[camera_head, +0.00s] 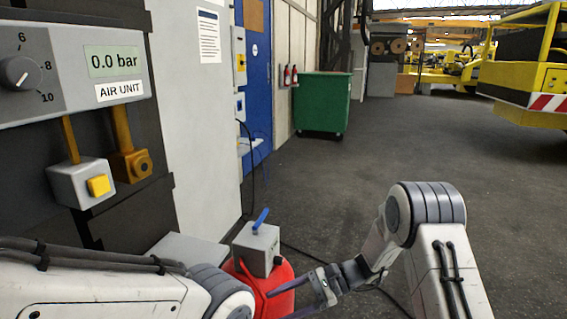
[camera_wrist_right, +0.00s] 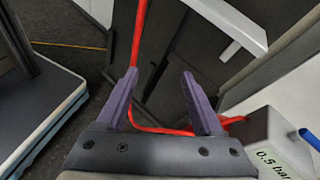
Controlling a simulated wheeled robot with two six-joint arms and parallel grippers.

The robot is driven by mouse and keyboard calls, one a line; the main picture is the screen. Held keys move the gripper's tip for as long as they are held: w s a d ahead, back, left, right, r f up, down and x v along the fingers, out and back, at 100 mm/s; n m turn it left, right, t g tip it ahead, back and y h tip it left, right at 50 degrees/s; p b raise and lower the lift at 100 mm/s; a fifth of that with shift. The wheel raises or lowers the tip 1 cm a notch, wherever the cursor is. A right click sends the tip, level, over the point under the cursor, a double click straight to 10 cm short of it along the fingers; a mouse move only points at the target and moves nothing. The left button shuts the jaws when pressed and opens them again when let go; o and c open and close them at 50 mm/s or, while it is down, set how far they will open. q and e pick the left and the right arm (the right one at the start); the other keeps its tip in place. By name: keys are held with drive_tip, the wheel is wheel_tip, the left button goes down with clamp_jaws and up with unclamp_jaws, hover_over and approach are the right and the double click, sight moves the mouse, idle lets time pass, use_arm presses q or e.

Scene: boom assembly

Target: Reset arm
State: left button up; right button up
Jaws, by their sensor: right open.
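My right gripper (camera_head: 318,290) reaches in from the right in the head view, beside a red rounded object (camera_head: 282,300). Its two purple fingers stand apart in the right wrist view (camera_wrist_right: 158,76), with nothing gripped between them. A red hose (camera_wrist_right: 140,30) runs down behind the fingers and bends right; I cannot tell how near it is. My left arm (camera_head: 100,290) comes in from the left, and its gripper is outside the picture. A grey box with a blue lever (camera_head: 257,247) sits at the red object; in the wrist view the box (camera_wrist_right: 272,140) reads 0.5 bar.
The air unit panel (camera_head: 75,70) at the left reads 0.0 bar. Below it are a yellow-button box (camera_head: 82,183) and an orange fitting (camera_head: 130,163). A green bin (camera_head: 322,105) and yellow machinery (camera_head: 525,75) stand farther back. The floor between is open.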

drive_tip(key=s+a+r+n+g+h+p, duration=0.25)
drive_tip(key=s+r+n+h+p, duration=0.2)
drive_tip(key=s+r, duration=0.5)
use_arm(q)
wheel_tip(320, 180, up, 19)
drive_tip(key=p, duration=1.3)
use_arm(e)
drive_tip(key=s+d+r+n+t+h, duration=0.2)
drive_tip(key=s+d+r+n+h, duration=0.1)
drive_tip(key=s+r+n, duration=0.4)
drive_tip(key=s+d+r+n+t+h, duration=0.3)
drive_tip(key=s+r+n, duration=0.5)
drive_tip(key=r, duration=0.3)
drive_tip(key=shift+s+d+r+h, duration=0.15)
drive_tip(key=shift+s+d+h, duration=0.3)
drive_tip(key=shift+d+h, duration=0.55)
